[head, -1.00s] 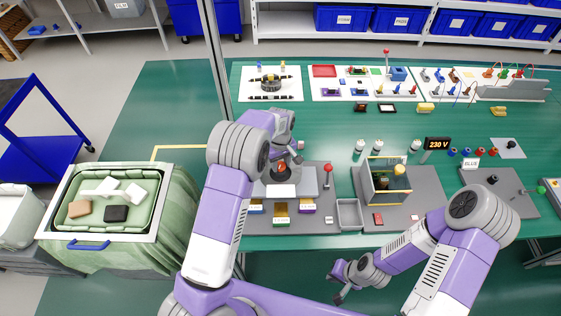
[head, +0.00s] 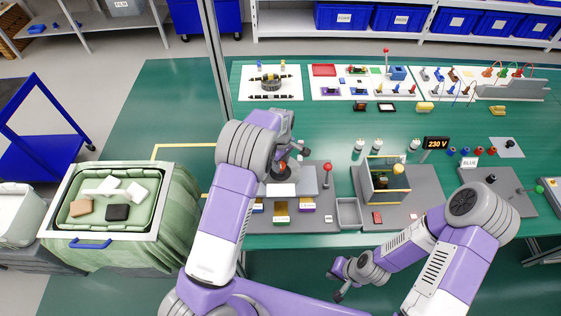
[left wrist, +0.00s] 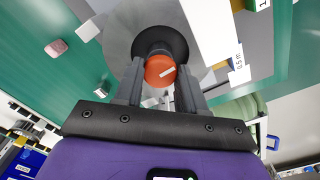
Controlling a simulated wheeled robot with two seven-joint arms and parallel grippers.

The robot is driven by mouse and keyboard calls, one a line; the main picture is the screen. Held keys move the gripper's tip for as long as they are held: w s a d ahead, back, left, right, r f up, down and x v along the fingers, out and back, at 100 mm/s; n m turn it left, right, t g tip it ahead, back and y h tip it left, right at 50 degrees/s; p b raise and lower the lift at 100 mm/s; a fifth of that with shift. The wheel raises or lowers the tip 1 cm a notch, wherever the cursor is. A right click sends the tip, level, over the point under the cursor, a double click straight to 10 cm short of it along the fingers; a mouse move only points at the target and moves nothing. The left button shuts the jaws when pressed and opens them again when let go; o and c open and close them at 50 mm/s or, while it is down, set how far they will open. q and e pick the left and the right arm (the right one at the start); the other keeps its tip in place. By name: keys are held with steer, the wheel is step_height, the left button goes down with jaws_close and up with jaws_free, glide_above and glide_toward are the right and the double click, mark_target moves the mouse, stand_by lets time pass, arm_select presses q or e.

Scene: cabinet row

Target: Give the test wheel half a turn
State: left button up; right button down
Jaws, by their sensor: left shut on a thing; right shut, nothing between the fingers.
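My right gripper (head: 338,296) is shut and empty, low in front of the bench edge.
A red-knobbed lever (head: 327,168) stands right of the wheel. A grey open tray (head: 348,214) and an open box with a yellow edge (head: 386,181) lie further right. Labelled coloured blocks (head: 281,221) lie in front. Green bench at left is clear.

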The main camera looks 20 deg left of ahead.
arm_select(q)
steer(key=shift+r, duration=0.1)
steer(key=o, duration=1.1)
steer(key=shift+c, duration=0.2)
step_height(320, 180, up, 8)
steer(key=shift+f, duration=0.25)
